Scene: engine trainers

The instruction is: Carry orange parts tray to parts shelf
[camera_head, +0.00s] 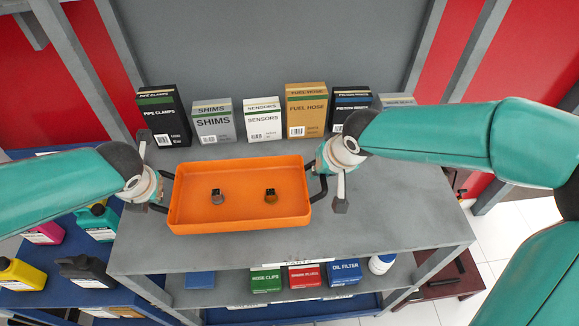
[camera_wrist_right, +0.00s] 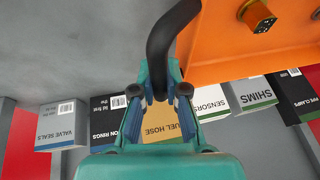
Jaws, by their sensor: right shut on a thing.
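The orange parts tray (camera_head: 240,218) is over the front left of the grey shelf top (camera_head: 380,215), level, with two small dark parts inside. I cannot tell whether it touches the surface. It has a black handle at each end. My right gripper (camera_head: 323,172) is shut on the right handle, which runs between its fingers in the right wrist view (camera_wrist_right: 160,92). My left gripper (camera_head: 156,188) is at the left handle. Its fingers are too small and hidden to show whether they are closed.
A row of boxes, including the fuel hose box (camera_head: 306,108) and sensors box (camera_head: 263,120), stands along the back of the shelf top. The shelf top right of the tray is clear. Smaller boxes (camera_head: 304,275) sit on the lower shelf. Bottles (camera_head: 22,274) stand at the left.

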